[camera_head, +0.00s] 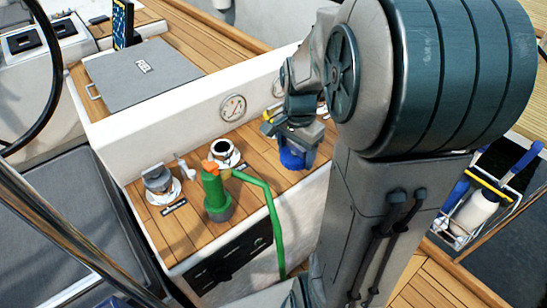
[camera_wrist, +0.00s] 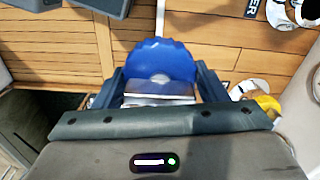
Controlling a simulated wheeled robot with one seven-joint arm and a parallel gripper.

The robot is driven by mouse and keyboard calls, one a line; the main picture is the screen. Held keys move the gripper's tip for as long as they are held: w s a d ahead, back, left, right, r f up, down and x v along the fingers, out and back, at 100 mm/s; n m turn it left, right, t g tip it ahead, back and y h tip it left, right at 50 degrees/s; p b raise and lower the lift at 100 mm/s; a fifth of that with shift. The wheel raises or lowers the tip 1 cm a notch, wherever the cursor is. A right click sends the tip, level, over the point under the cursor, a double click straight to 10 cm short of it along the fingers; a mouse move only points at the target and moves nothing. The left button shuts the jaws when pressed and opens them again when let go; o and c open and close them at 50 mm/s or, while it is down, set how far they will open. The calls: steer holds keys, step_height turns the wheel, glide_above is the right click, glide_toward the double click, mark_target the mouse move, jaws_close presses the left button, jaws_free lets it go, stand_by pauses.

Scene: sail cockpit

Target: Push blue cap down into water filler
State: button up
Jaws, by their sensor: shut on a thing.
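The blue cap (camera_wrist: 160,60) is round with a notched rim and sits between the two fingers of my gripper (camera_wrist: 160,90) in the wrist view. In the head view the cap (camera_head: 293,159) shows below my gripper (camera_head: 297,146), over the right end of the wooden ledge. I cannot tell whether it touches the wood. An open filler (camera_head: 223,151) with a white ring and dark hole lies left of the cap, apart from it. In the wrist view a label ending in "ER" (camera_wrist: 252,7) shows at the top, beside a white ring (camera_wrist: 281,12).
A green hose nozzle (camera_head: 215,192) with an orange tip stands in front of the open filler, its hose running right and down over the ledge. A grey-capped filler (camera_head: 158,180) is at the left. A gauge (camera_head: 233,107) is on the white wall behind.

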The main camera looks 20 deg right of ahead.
steer(key=shift+s+d+r, duration=0.3)
steer(key=shift+d+r, duration=0.35)
steer(key=shift+d, duration=0.1)
steer(key=shift+d+r+p, duration=0.1)
steer(key=shift+r+p, duration=0.25)
steer(key=shift+p, duration=0.05)
step_height(320, 180, up, 2)
steer(key=shift+s+r+p, duration=0.1)
steer(key=shift+r+p, duration=0.05)
steer(key=shift+p, duration=0.9)
